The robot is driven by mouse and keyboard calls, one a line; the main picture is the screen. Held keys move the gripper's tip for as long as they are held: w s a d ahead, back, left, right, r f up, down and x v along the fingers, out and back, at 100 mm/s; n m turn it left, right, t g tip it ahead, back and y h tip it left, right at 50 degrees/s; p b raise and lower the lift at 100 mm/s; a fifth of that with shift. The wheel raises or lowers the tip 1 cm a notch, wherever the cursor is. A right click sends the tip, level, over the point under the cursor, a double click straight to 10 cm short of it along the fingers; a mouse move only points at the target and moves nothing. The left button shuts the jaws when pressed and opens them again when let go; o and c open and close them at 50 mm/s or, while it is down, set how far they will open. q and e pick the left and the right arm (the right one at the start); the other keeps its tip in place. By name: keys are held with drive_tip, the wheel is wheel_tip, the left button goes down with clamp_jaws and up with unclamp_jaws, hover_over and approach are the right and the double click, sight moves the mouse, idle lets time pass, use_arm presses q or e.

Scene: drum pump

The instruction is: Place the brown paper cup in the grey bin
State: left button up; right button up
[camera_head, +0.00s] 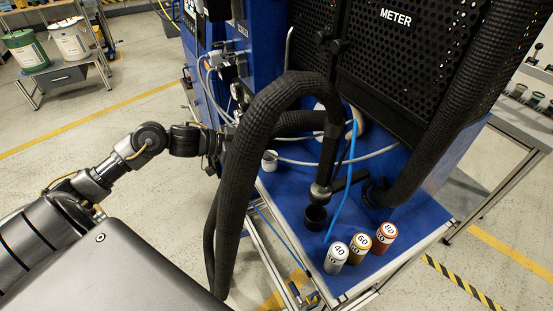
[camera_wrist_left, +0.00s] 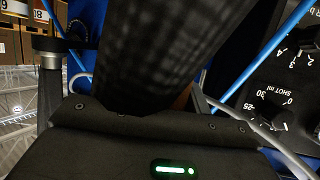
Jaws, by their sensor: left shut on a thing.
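My left gripper (camera_head: 221,156) is at the blue machine's left side, mostly behind a thick black hose, its fingertips hidden. In the left wrist view the hose covers most of the area in front of the gripper. A small brown sliver (camera_wrist_left: 183,98) shows at the hose's edge, close to the gripper; it fits the brown paper cup, held in the shut gripper, but its shape is hidden. I see no grey bin in either view. My right gripper is not in view.
The thick black hose (camera_head: 236,180) arches between my camera and the left gripper.

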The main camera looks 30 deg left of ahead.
sight(242, 140)
use_arm(q)
drive_tip(key=shift+s+a+r, duration=0.25)
drive_tip(key=shift+a, duration=0.35)
drive_tip(key=shift+s+a+r, duration=0.25)
drive_tip(key=shift+a+r, duration=0.05)
drive_tip(key=shift+a, duration=0.3)
drive_tip(key=shift+s+a+r, duration=0.25)
drive_tip(key=shift+a, duration=0.35)
